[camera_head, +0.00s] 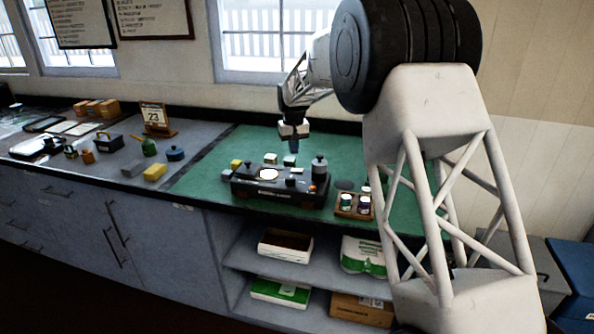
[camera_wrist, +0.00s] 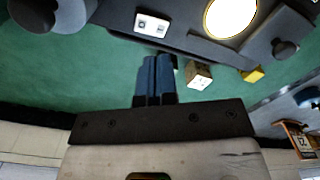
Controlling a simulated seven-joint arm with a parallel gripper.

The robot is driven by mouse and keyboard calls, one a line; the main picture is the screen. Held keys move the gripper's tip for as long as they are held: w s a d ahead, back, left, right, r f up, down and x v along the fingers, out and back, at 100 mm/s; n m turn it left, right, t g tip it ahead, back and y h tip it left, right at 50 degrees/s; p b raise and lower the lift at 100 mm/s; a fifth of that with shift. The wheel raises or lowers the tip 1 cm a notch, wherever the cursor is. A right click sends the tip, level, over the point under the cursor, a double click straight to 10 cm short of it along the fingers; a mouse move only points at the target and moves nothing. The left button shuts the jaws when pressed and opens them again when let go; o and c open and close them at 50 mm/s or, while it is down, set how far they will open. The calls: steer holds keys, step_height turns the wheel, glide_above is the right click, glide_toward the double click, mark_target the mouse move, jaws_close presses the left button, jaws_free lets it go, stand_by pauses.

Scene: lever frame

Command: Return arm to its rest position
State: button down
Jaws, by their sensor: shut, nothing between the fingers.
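My gripper (camera_head: 293,142) hangs pointing down above the back of the green mat (camera_head: 205,176), behind the dark lever frame (camera_head: 265,190). In the wrist view my gripper (camera_wrist: 157,62) shows its two blue fingers closed together with nothing between them. The lever frame's dark body (camera_wrist: 205,45) lies beyond the fingertips there, with a glowing round dial (camera_wrist: 230,16). The head view also shows the lit dial (camera_head: 268,174) on the frame's top and a grey knobbed cylinder (camera_head: 319,168) at its right end. The fingertips appear apart from the frame.
Small blocks, including a pale one (camera_wrist: 199,75) and a yellow one (camera_wrist: 253,76), lie near the fingers. A wooden tray (camera_head: 353,206) with small jars stands right of the frame. The window wall is close behind.

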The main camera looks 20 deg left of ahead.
steer(key=shift+r, duration=0.25)
steer(key=s+d+r+m, duration=0.1)
steer(key=s+d+r, duration=0.4)
steer(key=s+d, duration=0.4)
steer(key=s+d+r+m+t, duration=0.1)
steer(key=s+d+r, duration=0.45)
steer(key=d, duration=0.45)
steer(key=s+d+r+m, duration=0.1)
steer(key=s+d+r, duration=0.3)
steer(key=s+d, duration=0.55)
steer(key=s+d+f+m, duration=0.1)
steer(key=s+d, duration=0.4)
steer(key=s, duration=0.6)
steer(key=s+d+f+m+t, duration=0.1)
steer(key=s+d+f, duration=0.2)
steer(key=s+d, duration=0.3)
steer(key=s+d+f+m, duration=0.1)
steer(key=s+d+f, duration=0.2)
steer(key=s, duration=1.4)
steer(key=d, duration=0.3)
steer(key=shift+t, duration=0.3)
steer(key=c, duration=1.8)
jaws_free()
steer(key=shift+r, duration=0.1)
steer(key=shift+c, duration=0.2)
